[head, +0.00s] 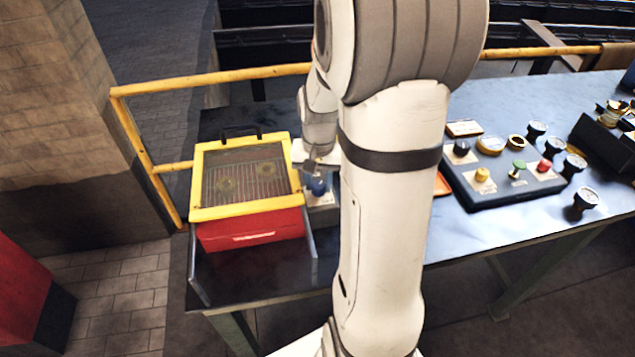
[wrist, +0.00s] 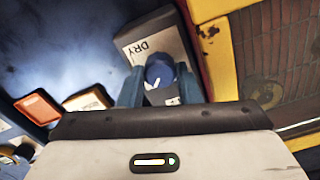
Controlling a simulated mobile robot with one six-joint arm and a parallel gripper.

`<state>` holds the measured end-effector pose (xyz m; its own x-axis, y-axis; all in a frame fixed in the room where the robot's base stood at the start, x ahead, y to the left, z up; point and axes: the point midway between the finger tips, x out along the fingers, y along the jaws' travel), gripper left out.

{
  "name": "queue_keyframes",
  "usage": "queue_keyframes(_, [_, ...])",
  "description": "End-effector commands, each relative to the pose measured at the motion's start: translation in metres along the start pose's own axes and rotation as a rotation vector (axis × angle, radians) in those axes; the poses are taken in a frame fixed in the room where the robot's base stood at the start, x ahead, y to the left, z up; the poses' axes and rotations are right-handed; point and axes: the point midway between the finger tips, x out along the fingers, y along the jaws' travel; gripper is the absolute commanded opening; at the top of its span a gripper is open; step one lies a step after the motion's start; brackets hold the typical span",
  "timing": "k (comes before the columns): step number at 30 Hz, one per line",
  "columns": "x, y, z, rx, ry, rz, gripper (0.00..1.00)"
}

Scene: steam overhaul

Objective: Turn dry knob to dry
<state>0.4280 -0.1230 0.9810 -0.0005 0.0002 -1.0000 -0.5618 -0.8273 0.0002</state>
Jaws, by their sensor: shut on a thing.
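The dry knob (wrist: 159,72) is a round blue knob with a white pointer line, set on a small panel with a white plate marked DRY (wrist: 146,48). In the head view the knob (head: 318,186) is beside the red and yellow box, partly behind my arm. My gripper (wrist: 160,88) is shut on the knob, with one finger on each side of it. In the wrist view the white pointer slants towards the lower left of the knob, and the DRY word is above it. The lower part of the plate is partly hidden.
A red box with a yellow-framed mesh lid (head: 246,212) stands close left of the knob. A dark panel (head: 505,185) with several coloured knobs is to the right, with gauges (head: 585,199) beside it. A yellow rail (head: 210,78) runs along the back.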

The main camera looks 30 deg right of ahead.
Motion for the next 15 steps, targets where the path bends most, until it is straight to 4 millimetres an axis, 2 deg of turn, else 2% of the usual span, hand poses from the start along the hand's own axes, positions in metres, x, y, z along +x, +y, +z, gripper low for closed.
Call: queue_keyframes(15, [0.0,-0.0001,-0.0004,0.478,0.001,-0.002,0.08])
